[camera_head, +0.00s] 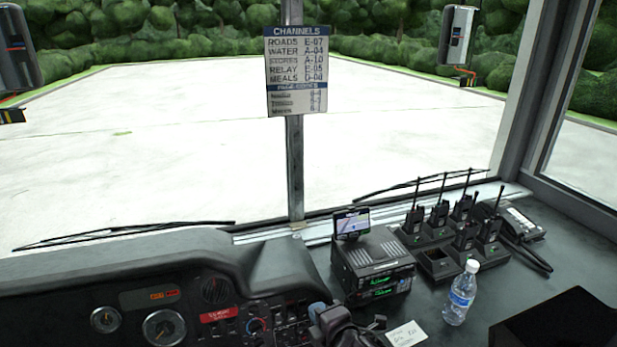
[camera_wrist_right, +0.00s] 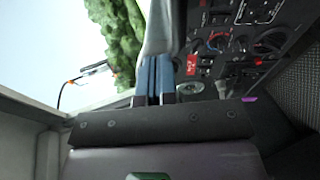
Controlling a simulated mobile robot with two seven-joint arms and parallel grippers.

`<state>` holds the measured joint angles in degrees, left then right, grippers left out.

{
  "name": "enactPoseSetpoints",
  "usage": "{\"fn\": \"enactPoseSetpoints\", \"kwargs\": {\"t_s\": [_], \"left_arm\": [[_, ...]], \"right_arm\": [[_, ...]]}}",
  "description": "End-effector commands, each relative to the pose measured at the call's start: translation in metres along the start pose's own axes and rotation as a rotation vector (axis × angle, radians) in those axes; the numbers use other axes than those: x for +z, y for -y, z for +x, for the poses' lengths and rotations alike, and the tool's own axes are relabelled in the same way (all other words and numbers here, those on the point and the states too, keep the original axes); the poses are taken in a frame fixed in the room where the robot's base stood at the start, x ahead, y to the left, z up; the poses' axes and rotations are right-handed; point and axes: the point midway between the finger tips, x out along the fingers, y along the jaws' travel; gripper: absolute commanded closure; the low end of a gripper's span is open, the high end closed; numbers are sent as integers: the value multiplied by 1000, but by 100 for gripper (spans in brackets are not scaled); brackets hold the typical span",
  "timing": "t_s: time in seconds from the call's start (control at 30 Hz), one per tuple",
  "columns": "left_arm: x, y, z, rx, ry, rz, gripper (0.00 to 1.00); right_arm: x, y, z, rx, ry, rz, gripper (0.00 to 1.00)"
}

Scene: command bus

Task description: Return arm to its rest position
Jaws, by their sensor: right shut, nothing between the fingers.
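My right gripper (camera_head: 317,310) is at the bottom middle of the head view, in front of the dashboard controls and left of the radio unit. Its blue fingers (camera_wrist_right: 154,78) also show in the right wrist view, pressed together with nothing between them. The dashboard switches and a red label lie beyond the fingers in the wrist view. My left gripper is not in view.
A radio unit (camera_head: 372,263) with a small screen (camera_head: 351,224) stands on the counter. Right of it are a water bottle (camera_head: 460,293), a paper note (camera_head: 406,334), several handheld radios in chargers (camera_head: 440,262) and a telephone handset (camera_head: 524,226). A channels sign (camera_head: 296,70) hangs on the window post.

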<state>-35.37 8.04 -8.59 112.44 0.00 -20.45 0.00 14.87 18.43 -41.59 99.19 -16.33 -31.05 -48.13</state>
Motion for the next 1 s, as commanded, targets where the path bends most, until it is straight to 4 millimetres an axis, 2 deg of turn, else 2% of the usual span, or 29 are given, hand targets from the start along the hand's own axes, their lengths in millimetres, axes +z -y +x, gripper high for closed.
{"fn": "enactPoseSetpoints", "kwargs": {"t_s": [0.17,0.23,0.4,0.5,0.6,0.77,0.9,1.0], "left_arm": [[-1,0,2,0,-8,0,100],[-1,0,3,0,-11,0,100],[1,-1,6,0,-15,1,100],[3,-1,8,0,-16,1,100],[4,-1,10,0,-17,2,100],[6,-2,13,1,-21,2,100],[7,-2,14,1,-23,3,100],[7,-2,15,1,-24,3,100]], "right_arm": [[20,7,-23,39,9,524,100],[34,16,-38,58,24,746,100],[72,51,-82,116,94,1211,100],[93,79,-112,152,157,1393,100],[112,111,-146,181,236,1505,100],[131,167,-203,190,391,1585,100],[133,209,-242,167,501,1616,100],[126,228,-258,144,540,1630,100]]}}
